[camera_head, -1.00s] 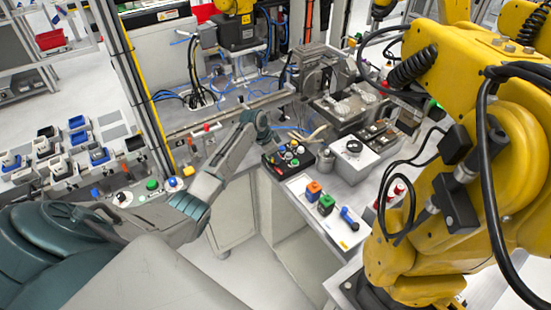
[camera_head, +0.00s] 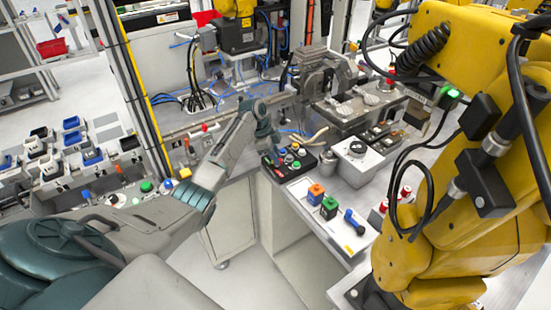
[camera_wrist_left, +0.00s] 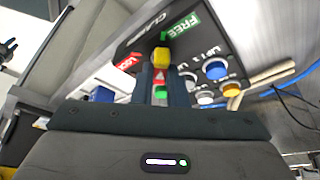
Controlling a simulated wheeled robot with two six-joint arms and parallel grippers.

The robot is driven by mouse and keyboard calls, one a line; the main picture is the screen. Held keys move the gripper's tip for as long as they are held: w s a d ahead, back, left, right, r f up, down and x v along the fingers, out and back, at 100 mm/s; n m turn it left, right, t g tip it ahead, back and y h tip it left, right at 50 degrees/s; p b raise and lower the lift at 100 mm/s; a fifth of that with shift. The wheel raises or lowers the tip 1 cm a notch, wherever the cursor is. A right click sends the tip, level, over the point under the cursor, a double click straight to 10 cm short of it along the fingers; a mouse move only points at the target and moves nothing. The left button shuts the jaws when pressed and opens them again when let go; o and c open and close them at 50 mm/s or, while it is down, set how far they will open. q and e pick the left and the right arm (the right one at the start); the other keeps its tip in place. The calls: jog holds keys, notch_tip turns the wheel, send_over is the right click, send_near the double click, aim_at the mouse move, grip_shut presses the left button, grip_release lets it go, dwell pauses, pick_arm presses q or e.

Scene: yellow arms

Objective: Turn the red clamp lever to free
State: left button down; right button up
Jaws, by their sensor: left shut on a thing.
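The black clamp panel (camera_head: 300,169) sits on the bench in the head view. In the left wrist view the panel (camera_wrist_left: 136,48) carries a green FREE label (camera_wrist_left: 180,25) and a red LOCK label (camera_wrist_left: 127,64). My left gripper (camera_head: 272,157) reaches down to the panel's left side. In the left wrist view the gripper (camera_wrist_left: 160,82) is shut on the red clamp lever (camera_wrist_left: 160,75), of which a small red part shows between the fingers. A yellow knob-like part (camera_wrist_left: 160,57) shows just beyond, below FREE. The fingers hide much of the lever. My right gripper is out of view.
Blue and white push buttons (camera_wrist_left: 216,69) sit close to the right of the fingers. A white board (camera_head: 338,228) with orange, green and blue items lies in front of the panel. A grey box (camera_head: 356,160) stands to its right. A large yellow robot arm (camera_head: 460,215) fills the right side.

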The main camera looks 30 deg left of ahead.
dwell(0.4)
pick_arm(q)
jog(key=c, duration=1.4)
grip_release()
jog(key=shift+c, duration=0.2)
jog(key=b+v, duration=0.3)
jog(key=v, duration=0.7)
jog(key=shift+a+r+b, duration=0.15)
jog(key=shift+r+b, duration=0.15)
jog(key=shift+r, duration=0.1)
